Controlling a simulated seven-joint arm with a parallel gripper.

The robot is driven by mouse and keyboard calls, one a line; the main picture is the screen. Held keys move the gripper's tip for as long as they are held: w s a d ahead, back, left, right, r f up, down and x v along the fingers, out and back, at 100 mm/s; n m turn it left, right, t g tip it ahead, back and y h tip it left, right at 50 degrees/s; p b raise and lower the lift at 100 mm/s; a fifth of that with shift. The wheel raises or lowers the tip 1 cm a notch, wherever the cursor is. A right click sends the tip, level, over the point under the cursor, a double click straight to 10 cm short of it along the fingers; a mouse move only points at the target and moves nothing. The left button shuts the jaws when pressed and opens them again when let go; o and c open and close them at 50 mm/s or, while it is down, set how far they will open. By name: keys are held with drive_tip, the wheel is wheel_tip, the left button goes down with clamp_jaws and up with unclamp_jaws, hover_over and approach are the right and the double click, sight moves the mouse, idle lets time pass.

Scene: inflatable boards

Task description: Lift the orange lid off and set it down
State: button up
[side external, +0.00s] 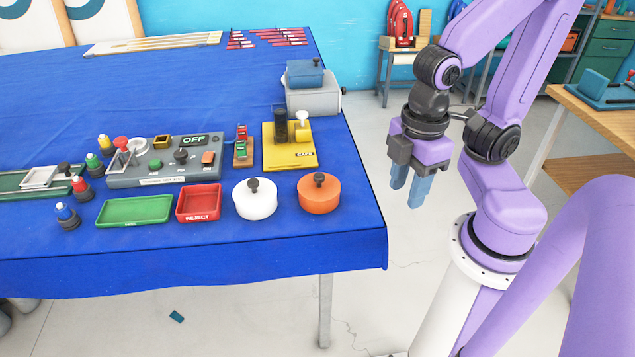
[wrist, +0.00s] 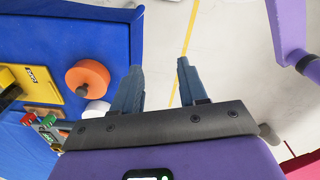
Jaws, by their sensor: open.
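The orange lid (side external: 319,197) is round with a dark knob on top. It sits on an orange round pot or is one piece with it; I cannot tell. It stands near the right front corner of the blue-covered table (side external: 200,258).
A white round container (side external: 255,204) with a dark knob stands just left of the orange one. Red (side external: 199,207) and green (side external: 134,212) trays lie further left. A yellow fixture (side external: 289,155) and a grey box (side external: 314,97) stand behind. The table's front right corner is clear.

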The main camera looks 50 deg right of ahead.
drive_tip(key=shift+o, duration=1.1)
wheel_tip(320, 180, up, 8)
drive_tip(key=n, duration=0.5)
hover_over(319, 175)
wheel_tip(319, 175, down, 17)
drive_tip(key=shift+f, duration=0.15)
clamp_jaws()
